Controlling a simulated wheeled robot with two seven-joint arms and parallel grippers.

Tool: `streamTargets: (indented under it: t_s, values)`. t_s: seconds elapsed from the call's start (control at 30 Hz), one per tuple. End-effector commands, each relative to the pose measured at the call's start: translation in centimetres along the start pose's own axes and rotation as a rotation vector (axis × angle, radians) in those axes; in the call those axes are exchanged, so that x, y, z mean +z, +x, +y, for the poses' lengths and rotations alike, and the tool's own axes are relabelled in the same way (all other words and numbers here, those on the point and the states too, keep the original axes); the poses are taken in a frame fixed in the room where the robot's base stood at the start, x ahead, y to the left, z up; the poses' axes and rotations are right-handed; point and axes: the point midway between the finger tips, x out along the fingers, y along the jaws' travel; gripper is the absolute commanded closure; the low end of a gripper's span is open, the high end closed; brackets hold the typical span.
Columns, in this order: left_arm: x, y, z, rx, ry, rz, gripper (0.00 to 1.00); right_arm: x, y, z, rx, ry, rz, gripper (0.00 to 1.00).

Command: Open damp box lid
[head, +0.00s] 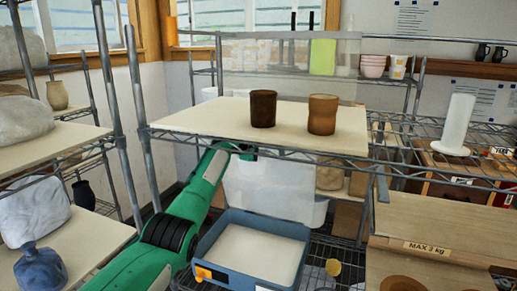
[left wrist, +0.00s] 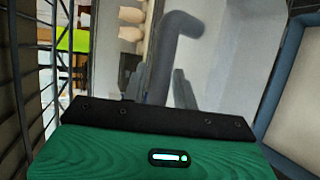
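The damp box is a blue tray-like box (head: 203,252) with a pale slab inside, low on the wire rack in the head view. An orange latch sits on its front left rim. A translucent panel, apparently its lid (head: 270,190), stands steeply raised behind the box, its top hidden by the shelf board. My left gripper (head: 246,153) is at the panel's upper left, partly hidden under the board. In the left wrist view its two grey fingers (left wrist: 167,92) stand apart before the pale translucent panel (left wrist: 225,65), with no clear grip on it. My right gripper is not in view.
A shelf board (head: 215,118) with a dark brown cup (head: 263,108) and a lighter brown cup (head: 323,114) lies just above my left gripper. Rack posts (head: 140,110) stand close to my left arm. A wooden surface marked "MAX 2 kg" (head: 426,248) is at the right.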

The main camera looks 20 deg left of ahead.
Motion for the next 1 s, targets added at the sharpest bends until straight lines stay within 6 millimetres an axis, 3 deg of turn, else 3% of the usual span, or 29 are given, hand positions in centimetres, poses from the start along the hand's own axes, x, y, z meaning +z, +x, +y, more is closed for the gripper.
streamTargets:
  t_s: [0.47, 1.0]
  values:
    - [-0.1, -3.4, -0.6, 0.000, 0.002, 0.000, 0.71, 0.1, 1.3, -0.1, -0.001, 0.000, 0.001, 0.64]
    - [-0.4, -10.5, -2.8, 0.001, 0.002, 0.001, 0.71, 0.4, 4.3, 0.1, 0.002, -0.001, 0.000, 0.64]
